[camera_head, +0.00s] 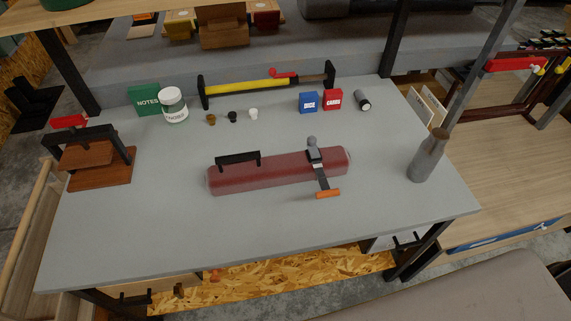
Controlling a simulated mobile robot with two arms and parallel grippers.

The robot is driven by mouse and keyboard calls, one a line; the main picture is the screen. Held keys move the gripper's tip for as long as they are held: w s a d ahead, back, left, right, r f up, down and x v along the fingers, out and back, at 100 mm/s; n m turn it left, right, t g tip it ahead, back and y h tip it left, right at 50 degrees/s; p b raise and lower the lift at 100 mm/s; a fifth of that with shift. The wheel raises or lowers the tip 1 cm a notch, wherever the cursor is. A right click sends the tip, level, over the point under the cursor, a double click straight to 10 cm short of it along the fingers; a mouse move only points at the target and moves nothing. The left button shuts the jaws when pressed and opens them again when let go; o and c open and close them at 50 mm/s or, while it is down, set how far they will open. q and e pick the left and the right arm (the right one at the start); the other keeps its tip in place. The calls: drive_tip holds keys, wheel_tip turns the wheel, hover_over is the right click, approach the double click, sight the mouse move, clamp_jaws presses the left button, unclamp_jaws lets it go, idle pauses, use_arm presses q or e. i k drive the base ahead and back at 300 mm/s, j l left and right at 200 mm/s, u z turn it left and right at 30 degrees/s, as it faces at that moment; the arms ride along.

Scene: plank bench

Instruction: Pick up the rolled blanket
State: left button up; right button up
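A long dark red bundle (270,176) lies across the middle of the grey bench top. It is the only thing here that looks like a rolled blanket, though I cannot be sure of its material. A black handle (238,158) sits on its left half. A hammer-like tool with a grey head and an orange end (328,193) lies over its right half and sticks out past the front side. Neither of my grippers is in view.
A press-like wooden stand (98,158) is at the left and a grey bottle-shaped thing (428,157) at the right. A green notes box (145,100), a white jar (173,106), a yellow-barred clamp (240,87), and blue (309,102) and red boxes (332,99) stand behind. The bench front is clear.

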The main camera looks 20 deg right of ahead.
sight(240, 172)
drive_tip(key=k+j+z, duration=0.15)
drive_tip(key=k+j, duration=0.55)
drive_tip(key=j, duration=0.15)
